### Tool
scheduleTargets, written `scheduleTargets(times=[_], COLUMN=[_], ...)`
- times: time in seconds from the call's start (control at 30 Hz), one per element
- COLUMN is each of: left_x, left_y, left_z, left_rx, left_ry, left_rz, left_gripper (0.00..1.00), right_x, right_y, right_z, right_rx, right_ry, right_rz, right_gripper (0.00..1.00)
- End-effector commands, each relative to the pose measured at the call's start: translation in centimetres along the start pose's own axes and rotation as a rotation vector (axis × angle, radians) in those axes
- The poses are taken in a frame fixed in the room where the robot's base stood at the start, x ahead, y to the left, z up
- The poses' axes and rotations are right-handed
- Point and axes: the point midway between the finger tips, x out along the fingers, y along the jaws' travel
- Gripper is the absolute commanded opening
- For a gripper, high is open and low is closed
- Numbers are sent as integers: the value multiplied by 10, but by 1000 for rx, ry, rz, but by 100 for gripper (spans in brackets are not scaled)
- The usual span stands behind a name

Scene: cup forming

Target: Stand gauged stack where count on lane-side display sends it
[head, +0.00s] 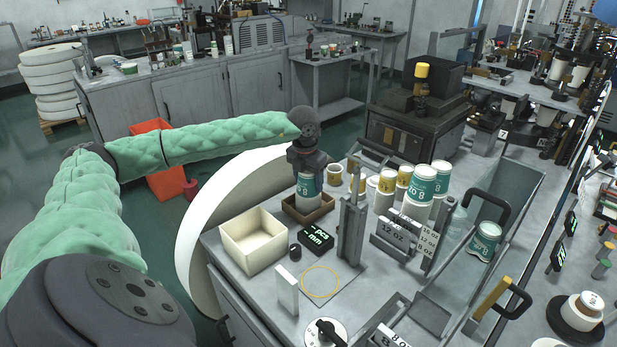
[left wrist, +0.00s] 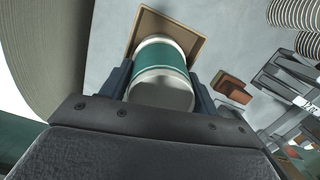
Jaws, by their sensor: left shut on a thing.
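My left gripper (head: 307,172) is shut on a teal and white cup stack (head: 308,190), one finger on each side. The stack is upright in the head view, at the square brown tray (head: 322,210); I cannot tell whether it touches the tray's floor. The left wrist view shows the stack (left wrist: 160,62) between the fingers, with the tray's rim (left wrist: 188,30) around its far end. A black display (head: 316,237) with green "pcs" and "mm" lettering stands in front of the tray; I read no number on it. My right gripper is not in view.
A cream open box (head: 253,240) stands left of the display. A grey upright post (head: 351,230) stands right. A yellow ring (head: 320,281) marks a clear patch in front.

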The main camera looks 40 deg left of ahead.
Motion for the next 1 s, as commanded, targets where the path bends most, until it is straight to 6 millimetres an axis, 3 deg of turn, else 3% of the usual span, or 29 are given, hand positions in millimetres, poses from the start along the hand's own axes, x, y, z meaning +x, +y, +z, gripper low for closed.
scheduleTargets(times=[0.37, 0.4, 0.5, 0.93, 1.0], left_x=[2, 2, 1, -1, -3], left_y=[0, 0, 0, 0, 0], left_z=[0, 0, 0, 0, 0], left_rx=[0, 0, 0, 0, 0], left_ry=[-1, -1, -1, -1, -2], left_rz=[0, 0, 0, 0, 0], left_gripper=[33, 63, 82, 83, 83], right_x=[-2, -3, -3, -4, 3], right_y=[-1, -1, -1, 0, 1], right_z=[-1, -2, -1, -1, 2], right_rx=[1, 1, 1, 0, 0], right_ry=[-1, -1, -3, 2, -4], right_rz=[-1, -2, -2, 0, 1], right_gripper=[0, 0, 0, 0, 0])
